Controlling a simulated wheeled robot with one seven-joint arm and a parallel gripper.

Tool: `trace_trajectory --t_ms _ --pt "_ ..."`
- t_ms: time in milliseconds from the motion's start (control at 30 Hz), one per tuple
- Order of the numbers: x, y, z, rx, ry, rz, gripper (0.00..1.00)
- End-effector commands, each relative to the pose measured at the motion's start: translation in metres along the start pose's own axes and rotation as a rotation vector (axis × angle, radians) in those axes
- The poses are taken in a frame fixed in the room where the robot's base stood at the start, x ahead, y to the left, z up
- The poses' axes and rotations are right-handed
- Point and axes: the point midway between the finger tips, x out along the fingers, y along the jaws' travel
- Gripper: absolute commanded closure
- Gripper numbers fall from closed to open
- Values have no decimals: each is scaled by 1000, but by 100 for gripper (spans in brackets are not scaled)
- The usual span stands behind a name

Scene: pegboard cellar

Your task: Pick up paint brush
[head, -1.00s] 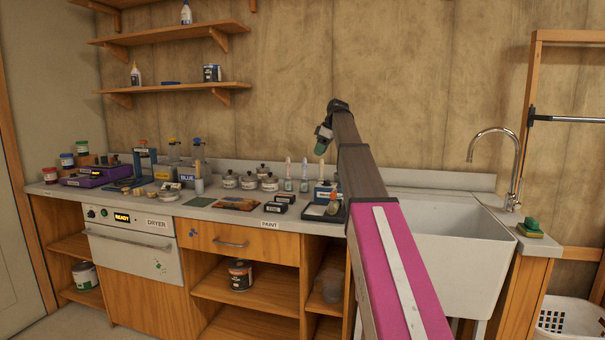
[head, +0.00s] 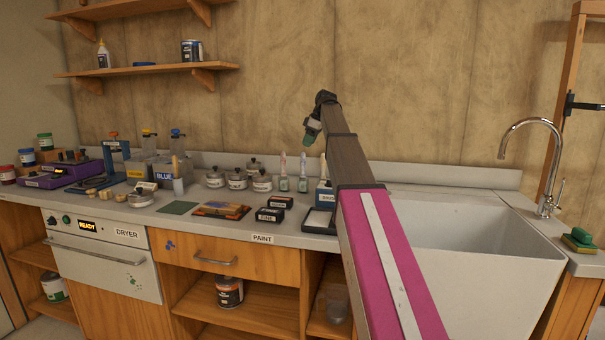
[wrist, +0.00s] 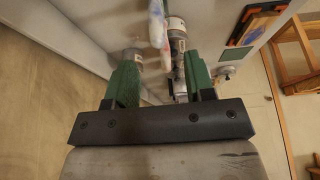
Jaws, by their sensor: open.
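My gripper (head: 310,136) is in the air over the back of the counter, near the wall. In the wrist view its two green fingers (wrist: 160,72) are apart. Two slim upright items with pale tops and green lower parts, one pinkish (head: 283,172) and one bluish (head: 303,173), stand on the counter below it. They may be brushes, but are too small to tell. A wooden handle (head: 323,166) rises by a blue container (head: 325,191). In the wrist view a pale blurred item (wrist: 158,28) and a red-banded cylinder (wrist: 177,28) show beyond the fingers; no contact is clear.
Several lidded jars (head: 237,180), a painting (head: 222,210) and small black boxes (head: 270,215) crowd the counter to the left. A white sink (head: 470,240) and a tap (head: 545,165) are on the right. A shelf (head: 145,69) hangs at upper left.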

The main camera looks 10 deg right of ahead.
Motion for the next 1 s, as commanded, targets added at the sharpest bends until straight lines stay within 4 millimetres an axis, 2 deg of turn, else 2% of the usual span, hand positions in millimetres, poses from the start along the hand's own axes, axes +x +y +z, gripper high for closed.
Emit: trace_trajectory --t_ms 100,367,633,733,933,1000 --pt "19 0 0 0 -1 -1 51" --pt "36 1 1 0 -1 -1 51" --pt "73 3 3 0 -1 -2 51" --pt "79 4 3 0 0 0 51" --pt "79 4 3 0 0 0 51" --pt "79 4 3 0 0 0 74"
